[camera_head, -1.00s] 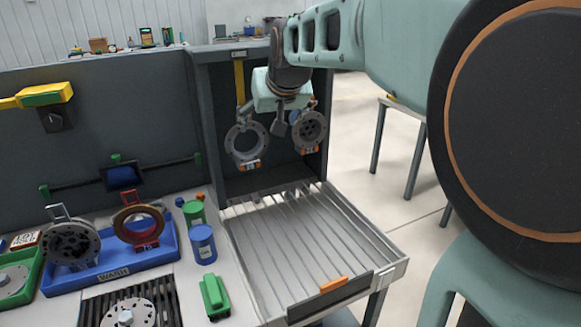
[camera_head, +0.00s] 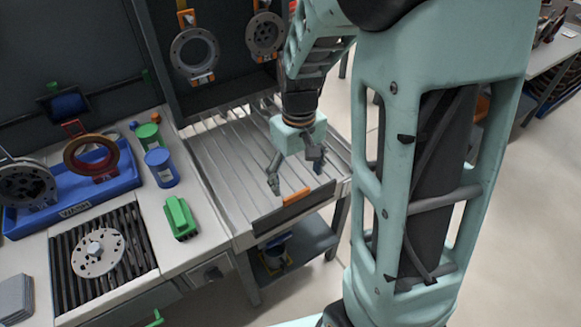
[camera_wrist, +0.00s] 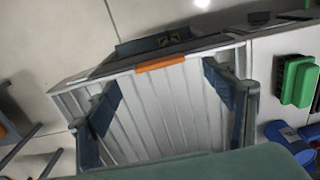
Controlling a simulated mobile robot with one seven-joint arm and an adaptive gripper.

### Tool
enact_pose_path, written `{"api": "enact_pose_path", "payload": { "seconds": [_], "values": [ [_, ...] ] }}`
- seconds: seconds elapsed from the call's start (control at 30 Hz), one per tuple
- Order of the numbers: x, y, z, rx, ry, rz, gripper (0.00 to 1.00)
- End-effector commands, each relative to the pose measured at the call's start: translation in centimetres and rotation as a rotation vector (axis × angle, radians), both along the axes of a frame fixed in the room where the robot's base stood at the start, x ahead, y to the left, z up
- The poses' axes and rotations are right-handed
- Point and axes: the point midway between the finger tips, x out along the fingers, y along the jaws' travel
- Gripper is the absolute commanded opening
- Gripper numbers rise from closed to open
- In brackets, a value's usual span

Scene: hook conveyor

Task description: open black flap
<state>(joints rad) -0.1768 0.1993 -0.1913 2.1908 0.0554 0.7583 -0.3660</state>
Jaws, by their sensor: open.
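The black flap (camera_head: 268,221) is a dark panel across the front edge of the ribbed metal tray (camera_head: 205,160). It stands upright along that edge. An orange handle strip (camera_head: 297,197) sits on its top edge; the strip also shows in the wrist view (camera_wrist: 160,63). My gripper (camera_head: 296,178) is open and empty above the front part of the tray, close behind the orange strip. In the wrist view the fingers (camera_wrist: 160,80) are spread wide, one on each side of the strip, apart from it. The flap's face is hardly visible in the wrist view.
Two round metal parts (camera_head: 195,52) (camera_head: 265,34) hang at the back of the tray bay. A green block (camera_head: 180,218) and a blue can (camera_head: 161,168) stand on the bench left of the tray. A lower shelf (camera_head: 310,246) lies under it.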

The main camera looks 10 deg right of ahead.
Motion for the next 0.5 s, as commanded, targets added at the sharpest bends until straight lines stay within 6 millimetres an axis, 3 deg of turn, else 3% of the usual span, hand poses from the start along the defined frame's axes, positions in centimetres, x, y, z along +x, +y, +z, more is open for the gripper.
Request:
{"api": "enact_pose_path", "payload": {
  "seconds": [0.2, 0.5],
  "values": [
    [-0.1, 0.0, -4.0, -0.001, 0.003, -0.001, 0.75],
    [0.1, 0.0, -6.0, 0.0, -0.003, -0.001, 0.75]
  ]
}}
